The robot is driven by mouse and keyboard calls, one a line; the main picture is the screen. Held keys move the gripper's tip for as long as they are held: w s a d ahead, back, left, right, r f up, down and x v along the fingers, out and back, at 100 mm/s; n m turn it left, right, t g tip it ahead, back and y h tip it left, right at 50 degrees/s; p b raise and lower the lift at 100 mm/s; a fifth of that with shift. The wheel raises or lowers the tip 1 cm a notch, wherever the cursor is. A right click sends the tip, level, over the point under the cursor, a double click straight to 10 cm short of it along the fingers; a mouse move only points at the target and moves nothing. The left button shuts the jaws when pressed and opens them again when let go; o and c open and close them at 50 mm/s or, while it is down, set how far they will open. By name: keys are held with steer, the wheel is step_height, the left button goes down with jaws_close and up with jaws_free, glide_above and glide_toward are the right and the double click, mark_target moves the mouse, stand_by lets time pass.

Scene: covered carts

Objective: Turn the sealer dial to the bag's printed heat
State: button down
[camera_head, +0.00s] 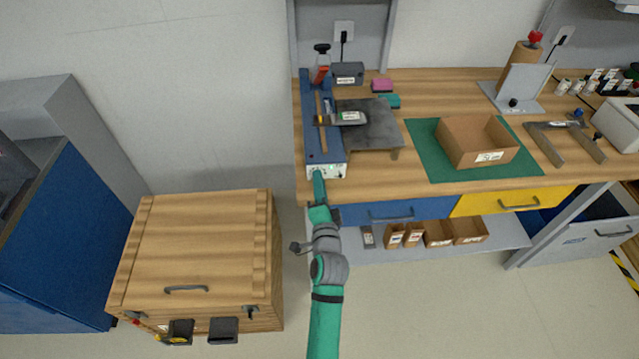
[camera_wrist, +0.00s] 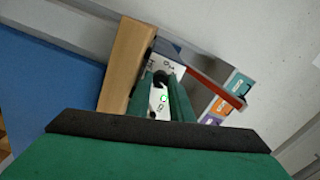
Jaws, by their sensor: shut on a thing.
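The sealer (camera_head: 308,115) is a long blue machine at the left end of the workbench, with a white front panel (camera_head: 340,171) facing me. My gripper (camera_head: 319,178) is at this panel and also shows in the wrist view (camera_wrist: 162,84). Its green fingers are shut on the small dark dial, which they mostly hide. The white panel shows around them in the wrist view, with printed marks and a green light (camera_wrist: 164,98). The dial's setting cannot be read. A dark bag with a white label (camera_head: 349,116) lies across the sealer; its print is too small to read.
A grey plate (camera_head: 378,137) stands beside the sealer. A cardboard box (camera_head: 460,150) sits on a green mat (camera_head: 424,160). Blue (camera_head: 390,214) and yellow (camera_head: 510,202) drawers are under the bench top. A wooden crate (camera_head: 195,240) stands on the floor at left.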

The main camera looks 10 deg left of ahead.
steer(key=shift+f, duration=0.1)
stand_by(0.3)
steer(key=c, duration=1.8)
jaws_free()
steer(key=shift+c, duration=0.2)
steer(key=v, duration=1)
steer(key=shift+s, duration=0.4)
steer(key=shift+d, duration=0.15)
